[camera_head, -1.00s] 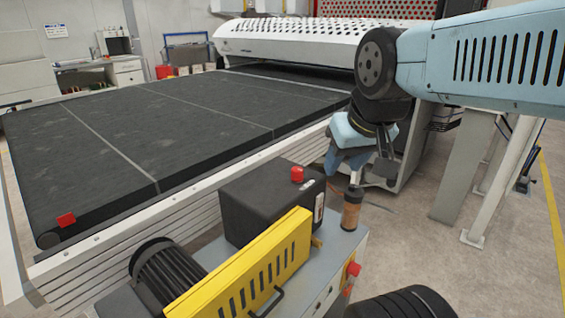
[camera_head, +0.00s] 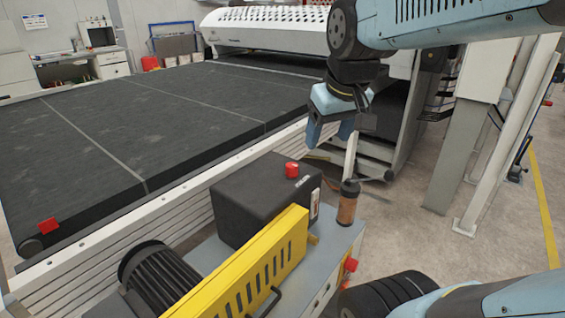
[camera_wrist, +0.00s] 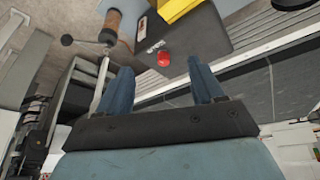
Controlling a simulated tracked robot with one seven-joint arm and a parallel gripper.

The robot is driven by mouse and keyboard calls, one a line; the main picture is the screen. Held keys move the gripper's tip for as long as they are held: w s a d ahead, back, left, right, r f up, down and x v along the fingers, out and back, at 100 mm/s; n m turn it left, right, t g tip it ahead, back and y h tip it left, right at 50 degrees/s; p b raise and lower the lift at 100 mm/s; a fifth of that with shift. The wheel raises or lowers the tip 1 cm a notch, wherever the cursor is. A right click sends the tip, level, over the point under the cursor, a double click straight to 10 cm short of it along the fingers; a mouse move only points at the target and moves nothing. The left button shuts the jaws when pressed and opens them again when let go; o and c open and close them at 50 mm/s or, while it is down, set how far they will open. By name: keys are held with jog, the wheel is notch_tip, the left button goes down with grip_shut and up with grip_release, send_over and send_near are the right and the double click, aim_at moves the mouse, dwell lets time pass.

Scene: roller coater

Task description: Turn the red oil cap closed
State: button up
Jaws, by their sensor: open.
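The red oil cap (camera_head: 292,170) sits upright on top of a black box (camera_head: 240,205) on the grey machine stand. It also shows in the wrist view (camera_wrist: 164,60), in line with the space between the fingers. My gripper (camera_head: 329,132) is open and empty, with its blue fingers pointing down. It hangs above and behind the cap in the head view, apart from it. The fingers also show in the wrist view (camera_wrist: 160,72), one on either side of the cap's line.
A brown cylinder with a lever (camera_head: 347,208) stands right of the box. A yellow vented guard (camera_head: 250,265) and black motor (camera_head: 155,275) are in front. The dark conveyor bed (camera_head: 150,130) lies behind. A red button (camera_head: 351,265) is on the stand's side.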

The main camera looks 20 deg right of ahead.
jog(key=w+f+n+g, duration=0.1)
jog(key=w+n+g, duration=0.1)
jog(key=w, duration=0.9)
jog(key=n+g, duration=0.3)
send_near(292, 164)
jog(key=f, duration=1)
jog(key=shift+s+d+f, duration=0.1)
jog(key=shift+s+f, duration=0.05)
jog(key=shift+s, duration=0.15)
jog(key=shift+c, duration=0.5)
jog(key=c, duration=1)
jog(key=shift+o, duration=0.2)
jog(key=shift+m, duration=0.9)
jog(key=o, duration=1.1)
jog(key=shift+c, duration=0.2)
